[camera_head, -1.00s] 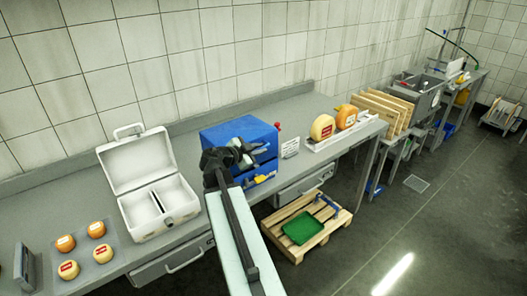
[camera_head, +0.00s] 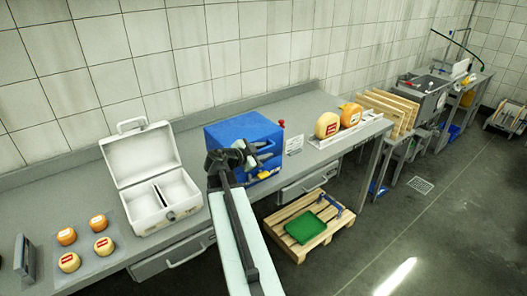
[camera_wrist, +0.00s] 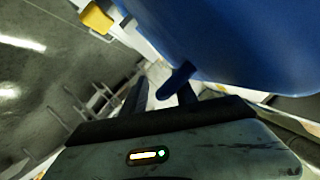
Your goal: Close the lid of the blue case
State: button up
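The blue case (camera_head: 236,132) stands on the grey counter, right of the white case. Its lid looks down or nearly down; my gripper hides part of its front, so I cannot tell if it is fully shut. Yellow latches show low on its front. My gripper (camera_head: 250,150) is at the case's front, with no object seen in its grip. In the wrist view the blue case (camera_wrist: 235,40) fills the upper right, close to the fingers, with a yellow latch (camera_wrist: 97,18) at upper left. The fingers (camera_wrist: 160,90) are apart. Contact with the case is unclear.
An open white case (camera_head: 140,157) and small cheeses (camera_head: 98,222) on a tray are to the left. Two cheese wheels (camera_head: 327,125) sit on a white board to the right. A wooden pallet with a green tray (camera_head: 303,228) lies on the floor below.

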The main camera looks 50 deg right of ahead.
jog(key=shift+r, duration=0.1)
jog(key=shift+a+r, duration=0.15)
jog(key=shift+a, duration=0.25)
jog(key=p+v, duration=0.2)
jog(key=v, duration=0.5)
